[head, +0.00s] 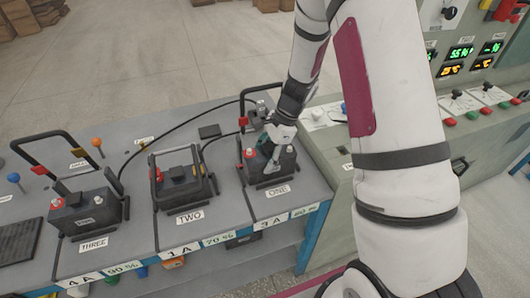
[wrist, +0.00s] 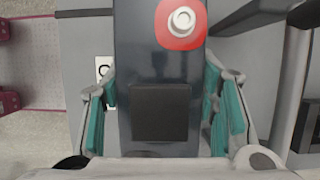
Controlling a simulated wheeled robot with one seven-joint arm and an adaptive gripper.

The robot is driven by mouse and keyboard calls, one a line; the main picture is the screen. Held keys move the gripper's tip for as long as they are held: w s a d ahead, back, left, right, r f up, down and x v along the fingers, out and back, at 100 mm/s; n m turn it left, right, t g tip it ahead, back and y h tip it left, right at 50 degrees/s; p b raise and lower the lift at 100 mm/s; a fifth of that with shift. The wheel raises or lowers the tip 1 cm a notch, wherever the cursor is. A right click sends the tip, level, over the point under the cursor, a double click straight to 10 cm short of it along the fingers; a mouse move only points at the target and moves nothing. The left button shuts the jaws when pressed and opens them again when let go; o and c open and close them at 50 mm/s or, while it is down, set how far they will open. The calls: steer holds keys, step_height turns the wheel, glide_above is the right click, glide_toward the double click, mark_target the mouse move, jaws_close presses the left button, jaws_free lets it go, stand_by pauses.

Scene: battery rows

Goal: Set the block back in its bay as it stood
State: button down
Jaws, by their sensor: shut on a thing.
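The block at bay ONE (head: 286,168) is a dark battery with a red-ringed terminal, at the right end of the row. In the wrist view its dark top (wrist: 160,65) fills the middle, with the red-and-white terminal and a square black pad. My gripper (head: 270,143) comes down over it from above. In the wrist view the teal-padded fingers (wrist: 158,85) stand on either side of the block, shut on it. The block looks upright at the ONE label (head: 277,191). I cannot tell whether its underside rests on the bay floor.
Block TWO (head: 183,185) and block THREE (head: 88,214) stand to the left, each by a black handle frame. Black cables run behind the row. A control console (head: 430,130) with switches and displays stands at the right. Open floor lies behind the bench.

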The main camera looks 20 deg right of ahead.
mark_target(271, 146)
steer(key=shift+w, duration=0.1)
steer(key=c, duration=0.6)
jaws_free()
steer(key=shift+d+r, duration=0.1)
steer(key=shift+r, duration=0.2)
steer(key=v, duration=0.2)
steer(key=shift+d+r, duration=0.2)
steer(key=shift+r, duration=0.1)
steer(key=d+b, duration=0.2)
steer(key=d, duration=1)
steer(key=shift+f, duration=0.1)
